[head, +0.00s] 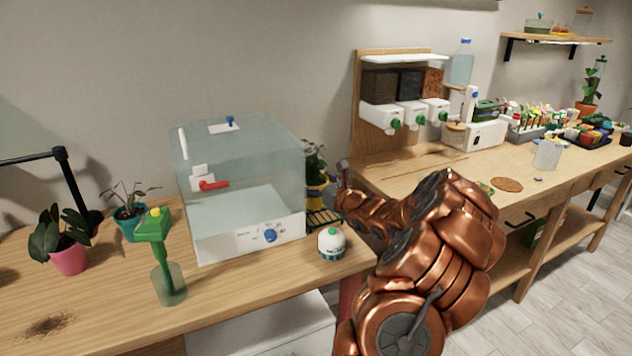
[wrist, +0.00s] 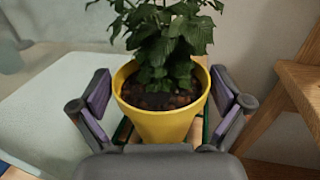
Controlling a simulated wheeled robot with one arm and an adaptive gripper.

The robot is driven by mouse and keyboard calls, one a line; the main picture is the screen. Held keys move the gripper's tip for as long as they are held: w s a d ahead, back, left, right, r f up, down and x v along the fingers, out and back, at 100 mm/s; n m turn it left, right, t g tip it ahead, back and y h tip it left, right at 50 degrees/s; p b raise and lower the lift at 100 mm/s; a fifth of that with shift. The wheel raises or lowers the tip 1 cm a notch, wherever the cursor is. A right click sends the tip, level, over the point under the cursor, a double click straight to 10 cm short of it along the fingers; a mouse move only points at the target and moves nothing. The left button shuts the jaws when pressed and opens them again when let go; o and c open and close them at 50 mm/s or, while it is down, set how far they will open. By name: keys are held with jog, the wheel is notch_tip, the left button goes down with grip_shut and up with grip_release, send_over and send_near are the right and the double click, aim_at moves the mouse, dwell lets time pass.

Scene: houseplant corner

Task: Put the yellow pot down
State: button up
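The yellow pot (wrist: 163,124) holds a leafy green plant (wrist: 165,40) and dark soil. It stands upright, with green edges and wooden parts (wrist: 124,131) showing beneath and beside it. My gripper (wrist: 160,92) has one finger on each side of the pot, with narrow gaps between the pads and its wall, so it looks open. In the head view the pot (head: 315,192) is partly hidden behind my arm and the clear box, above a dark slatted rack (head: 323,218) at the table's right end. The pot's underside is hidden.
A clear box with a white base (head: 245,238) stands directly left of the pot. A second wooden bench (head: 470,170) with dispensers (head: 398,115) is to the right. A pink pot (head: 70,259) stands far left.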

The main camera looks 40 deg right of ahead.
jog(key=shift+r, duration=0.2)
jog(key=s+a+b, duration=0.1)
jog(key=s, duration=1.1)
jog(key=shift+f, duration=0.1)
dwell(0.3)
